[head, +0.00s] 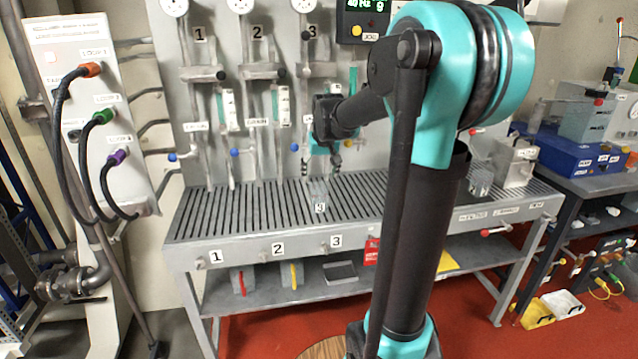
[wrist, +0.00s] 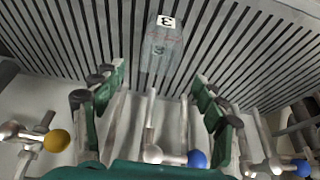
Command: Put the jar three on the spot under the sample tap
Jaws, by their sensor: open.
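A clear glass jar labelled 3 (head: 319,192) stands on the slatted bench top below station 3. In the wrist view the jar (wrist: 163,50) is just past my fingertips, roughly centred between them. My gripper (head: 321,168) is open and empty, pointing down in front of the back panel, above and close to the jar. Its green-padded fingers (wrist: 158,84) are spread apart in the wrist view. A blue-handled tap (head: 294,147) is left of my gripper; a blue-handled tap (wrist: 195,159) also shows low in the wrist view. I cannot tell which tap is the sample tap.
The slatted bench (head: 240,207) has free room to the left of the jar. Another clear jar (head: 480,180) stands at the bench's right end, beyond my arm. A yellow-handled tap (wrist: 57,140) is at the wrist view's left. The gauge panel (head: 172,90) rises behind.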

